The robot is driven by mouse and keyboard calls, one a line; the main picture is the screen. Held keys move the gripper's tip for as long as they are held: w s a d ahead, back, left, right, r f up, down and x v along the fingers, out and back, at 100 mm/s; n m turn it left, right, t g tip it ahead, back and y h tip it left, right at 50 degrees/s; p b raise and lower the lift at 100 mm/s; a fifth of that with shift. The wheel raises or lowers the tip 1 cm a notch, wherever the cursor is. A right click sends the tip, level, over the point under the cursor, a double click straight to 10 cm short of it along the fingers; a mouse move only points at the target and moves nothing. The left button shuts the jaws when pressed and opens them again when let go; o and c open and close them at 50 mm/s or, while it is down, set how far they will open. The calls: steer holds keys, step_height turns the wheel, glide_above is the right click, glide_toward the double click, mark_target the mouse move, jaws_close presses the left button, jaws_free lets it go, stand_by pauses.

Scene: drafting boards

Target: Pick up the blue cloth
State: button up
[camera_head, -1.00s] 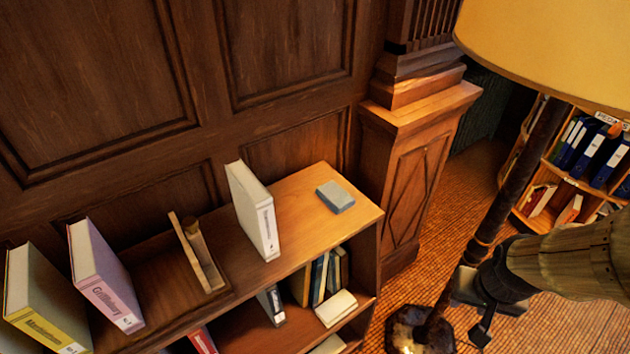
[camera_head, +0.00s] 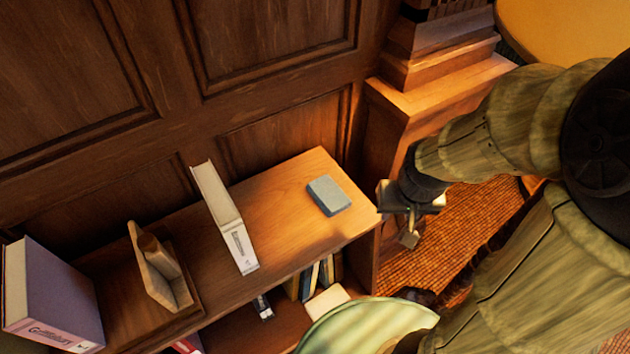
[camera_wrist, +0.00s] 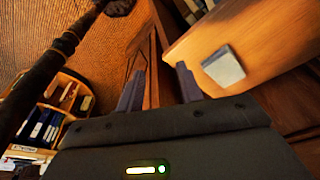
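The blue cloth (camera_head: 328,195) is a small, flat, blue-grey folded block. It lies on the right end of the wooden bookcase top (camera_head: 290,215). It also shows in the wrist view (camera_wrist: 223,67), right of the fingers. My gripper (camera_head: 410,232) is off the right end of the bookcase, to the right of the cloth and apart from it. In the wrist view my gripper (camera_wrist: 158,88) has its two fingers spread with nothing between them.
A white book (camera_head: 225,215) stands left of the cloth, with a wooden holder (camera_head: 160,275) and a purple book (camera_head: 45,295) farther left. A panelled wall is behind. A pillar (camera_head: 425,105) rises at the right. A lamp pole (camera_wrist: 50,65) and a low bookshelf (camera_wrist: 45,115) show in the wrist view.

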steer(key=shift+w+d, duration=0.1)
steer(key=shift+w, duration=0.25)
steer(key=shift+o, duration=0.6)
steer(key=shift+s, duration=0.2)
steer(key=o, duration=0.4)
steer(key=shift+s+r, duration=0.1)
steer(key=shift+s, duration=0.05)
steer(key=shift+c, duration=0.2)
steer(key=o, duration=0.6)
steer(key=shift+w+a+r+n, duration=0.2)
steer(key=shift+w+a+n, duration=0.05)
steer(key=shift+w+a, duration=0.25)
steer(key=shift+w+a+r+n, duration=0.15)
steer(key=shift+w+a+n, duration=0.1)
steer(key=shift+w+a, duration=0.25)
steer(key=shift+o, duration=0.2)
steer(key=w+a+r+n+g, duration=0.2)
steer(key=w+a+r+n, duration=0.3)
steer(key=w+a, duration=0.6)
step_height(320, 180, up, 2)
steer(key=shift+a+r+n+g, duration=0.1)
steer(key=shift+a+n+g, duration=0.2)
steer(key=shift+a+n, duration=0.15)
steer(key=shift+w, duration=0.1)
